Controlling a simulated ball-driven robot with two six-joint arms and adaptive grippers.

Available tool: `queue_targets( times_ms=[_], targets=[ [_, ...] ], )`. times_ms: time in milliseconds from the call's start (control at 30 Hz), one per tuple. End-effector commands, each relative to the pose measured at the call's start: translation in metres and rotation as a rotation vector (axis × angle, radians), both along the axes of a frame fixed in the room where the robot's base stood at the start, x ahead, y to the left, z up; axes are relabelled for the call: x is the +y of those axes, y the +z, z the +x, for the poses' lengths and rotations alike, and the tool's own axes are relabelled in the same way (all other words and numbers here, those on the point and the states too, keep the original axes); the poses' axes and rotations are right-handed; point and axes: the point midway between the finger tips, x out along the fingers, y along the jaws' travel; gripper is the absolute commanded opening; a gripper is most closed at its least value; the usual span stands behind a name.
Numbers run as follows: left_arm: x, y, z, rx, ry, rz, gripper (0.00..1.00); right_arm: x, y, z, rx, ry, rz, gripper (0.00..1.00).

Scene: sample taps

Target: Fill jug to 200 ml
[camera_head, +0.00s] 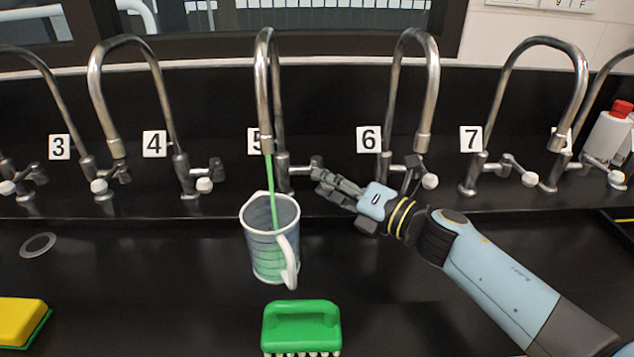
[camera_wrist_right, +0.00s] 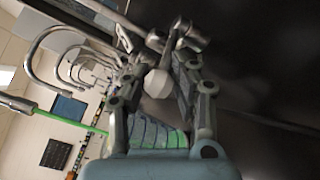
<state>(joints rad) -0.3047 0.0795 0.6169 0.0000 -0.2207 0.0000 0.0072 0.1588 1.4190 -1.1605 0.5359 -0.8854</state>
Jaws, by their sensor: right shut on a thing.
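The jug (camera_head: 256,226), grey and see-through with a white rim and handle, stands upright on the black worktop below tap 5 (camera_head: 262,85). A thin green stream (camera_head: 272,190) runs from that tap's spout into the jug. Green liquid shows through the jug's lower part; I cannot read the level against its marks. My right gripper (camera_head: 325,184) is shut on the lever of tap 5 (camera_head: 300,169). In the right wrist view the lever's white knob (camera_wrist_right: 158,82) sits between the fingers, and the jug (camera_wrist_right: 160,136) shows partly behind them. My left gripper is out of view.
A green brush (camera_head: 301,320) lies in front of the jug. A yellow and green sponge (camera_head: 20,322) is at the lower left. Tap 4 (camera_head: 95,85) and tap 6 (camera_head: 431,85) flank tap 5. A white bottle with a red cap (camera_head: 607,135) stands far right.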

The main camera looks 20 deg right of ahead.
Motion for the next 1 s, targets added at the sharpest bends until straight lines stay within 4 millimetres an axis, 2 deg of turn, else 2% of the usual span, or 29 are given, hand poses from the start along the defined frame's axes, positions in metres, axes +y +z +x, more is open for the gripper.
queue_targets(
  times_ms=[133, 167, 367, 700, 867, 1000],
  targets=[
    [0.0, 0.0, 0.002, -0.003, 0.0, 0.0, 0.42, 0.001, 0.003, 0.001, -0.008, 0.002, -0.002, 0.0],
    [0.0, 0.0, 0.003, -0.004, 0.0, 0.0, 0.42, 0.001, 0.003, 0.001, -0.008, 0.002, -0.002, 0.26],
    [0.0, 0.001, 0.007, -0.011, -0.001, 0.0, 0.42, 0.001, 0.002, 0.001, -0.005, 0.001, -0.001, 0.51],
    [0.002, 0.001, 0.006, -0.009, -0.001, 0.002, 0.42, -0.002, 0.001, -0.005, -0.002, 0.0, 0.0, 0.51],
    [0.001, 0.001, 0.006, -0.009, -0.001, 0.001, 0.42, -0.015, 0.0, -0.029, 0.0, 0.0, -0.002, 0.51],
    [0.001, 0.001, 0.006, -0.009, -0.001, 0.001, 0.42, -0.03, 0.0, -0.058, 0.001, 0.002, -0.003, 0.51]
  ],
)
